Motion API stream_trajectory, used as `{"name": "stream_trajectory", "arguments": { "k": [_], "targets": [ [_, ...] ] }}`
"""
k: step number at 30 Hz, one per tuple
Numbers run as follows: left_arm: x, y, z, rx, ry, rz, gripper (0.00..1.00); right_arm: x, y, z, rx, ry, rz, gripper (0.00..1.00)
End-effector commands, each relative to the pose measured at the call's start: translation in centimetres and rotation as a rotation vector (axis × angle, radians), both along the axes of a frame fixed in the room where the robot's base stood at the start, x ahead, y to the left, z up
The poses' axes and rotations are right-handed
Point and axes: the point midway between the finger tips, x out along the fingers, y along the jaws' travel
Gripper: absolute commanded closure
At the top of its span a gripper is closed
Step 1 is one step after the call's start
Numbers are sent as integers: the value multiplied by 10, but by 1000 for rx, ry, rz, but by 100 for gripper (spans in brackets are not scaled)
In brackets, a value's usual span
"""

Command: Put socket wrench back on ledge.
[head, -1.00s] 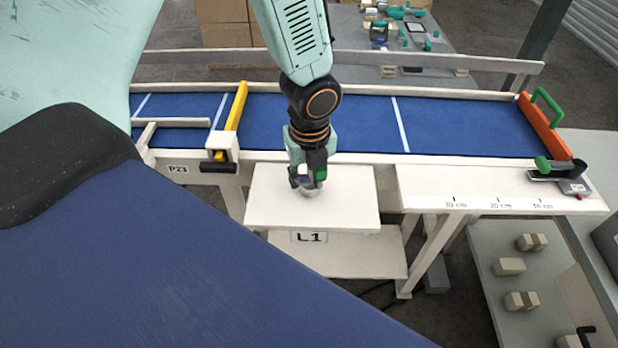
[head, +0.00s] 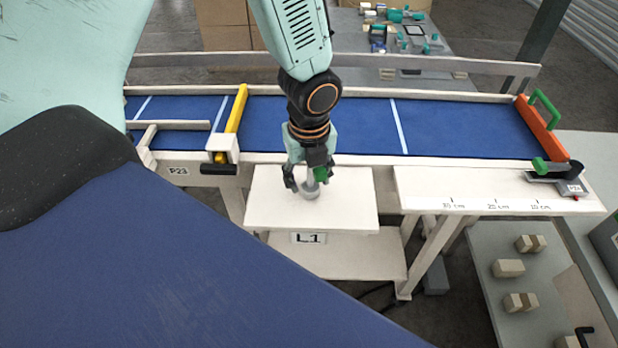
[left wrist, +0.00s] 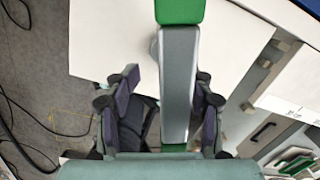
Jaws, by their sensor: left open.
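The socket wrench (head: 312,190) is at the white ledge marked L1 (head: 350,207). In the head view its grey round end shows low over the board and a green part shows by the fingers. In the left wrist view the wrench (left wrist: 179,80) is a long grey bar with green ends, running between the fingers. My left gripper (head: 308,179) is open around it, with a finger on each side; the left wrist view shows the spread fingers (left wrist: 167,80) too. Whether the wrench fully rests on the ledge is hard to tell. My right gripper is not in view.
A blue conveyor bed (head: 350,125) runs behind the ledge, with a yellow bar (head: 235,112) at left and an orange bar (head: 543,128) at right. A white scale board (head: 480,188) adjoins on the right. The ledge is otherwise bare.

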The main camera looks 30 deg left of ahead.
Motion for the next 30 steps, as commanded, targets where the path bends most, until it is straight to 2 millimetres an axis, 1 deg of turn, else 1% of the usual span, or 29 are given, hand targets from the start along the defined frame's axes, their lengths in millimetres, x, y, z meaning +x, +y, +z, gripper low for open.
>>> {"name": "stream_trajectory", "arguments": {
  "k": [1, 9, 12, 15, 18, 21, 30],
  "targets": [
    [0, -1, 13, 0, -5, 0, 48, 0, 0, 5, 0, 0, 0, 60],
    [-3, -4, 69, 0, -6, 0, 48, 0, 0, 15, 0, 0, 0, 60],
    [-5, -5, 85, -1, -6, 0, 48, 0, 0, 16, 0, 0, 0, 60],
    [-6, -6, 97, 1, -4, 0, 48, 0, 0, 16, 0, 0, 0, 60],
    [-7, -6, 104, 1, -2, 0, 48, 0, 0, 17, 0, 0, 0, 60],
    [-8, -6, 107, 0, -1, -1, 48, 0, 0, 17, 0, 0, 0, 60],
    [-8, -6, 107, 0, -1, 0, 48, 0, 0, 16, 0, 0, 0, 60]
  ]
}}
